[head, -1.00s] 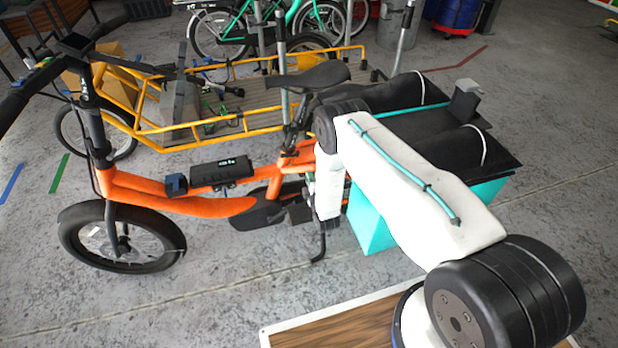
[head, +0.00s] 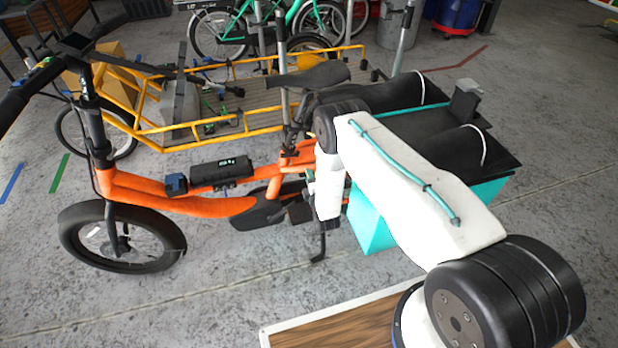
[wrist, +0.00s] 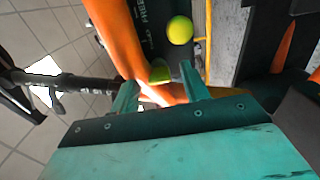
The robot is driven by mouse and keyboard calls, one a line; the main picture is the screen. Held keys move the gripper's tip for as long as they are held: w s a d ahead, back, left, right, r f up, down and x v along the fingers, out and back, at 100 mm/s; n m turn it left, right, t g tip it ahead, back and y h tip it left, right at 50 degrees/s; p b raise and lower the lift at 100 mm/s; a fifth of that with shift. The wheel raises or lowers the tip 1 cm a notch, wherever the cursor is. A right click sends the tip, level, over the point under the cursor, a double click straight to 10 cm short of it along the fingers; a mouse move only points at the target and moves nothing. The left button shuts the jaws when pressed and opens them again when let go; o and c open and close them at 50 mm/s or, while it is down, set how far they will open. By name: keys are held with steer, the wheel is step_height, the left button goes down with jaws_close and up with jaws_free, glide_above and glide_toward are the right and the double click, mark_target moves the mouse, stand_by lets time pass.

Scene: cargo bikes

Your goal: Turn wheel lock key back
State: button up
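The orange cargo bike (head: 190,203) stands side-on in the head view, with its frame also crossing the wrist view (wrist: 118,38). My gripper (wrist: 158,90) shows two teal fingers, apart, pointing at the orange frame. A yellow-green patch (wrist: 160,73) shows between and just beyond the fingertips, and a yellow-green ball-like thing (wrist: 180,30) lies beyond it. I cannot tell whether either belongs to the lock key. No wheel lock key can be made out for certain. In the head view my white arm largely hides the gripper near the bike's rear.
Teal and black cargo bags (head: 372,222) hang at the bike's rear, close to my arm. A yellow-railed cargo bike (head: 172,128) stands behind. The black kickstand (head: 321,245) reaches the floor. Concrete floor (head: 210,305) is free in front. A wood-topped surface (head: 335,332) is at the bottom.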

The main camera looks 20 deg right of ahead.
steer(key=s, duration=0.7)
steer(key=shift+s, duration=0.4)
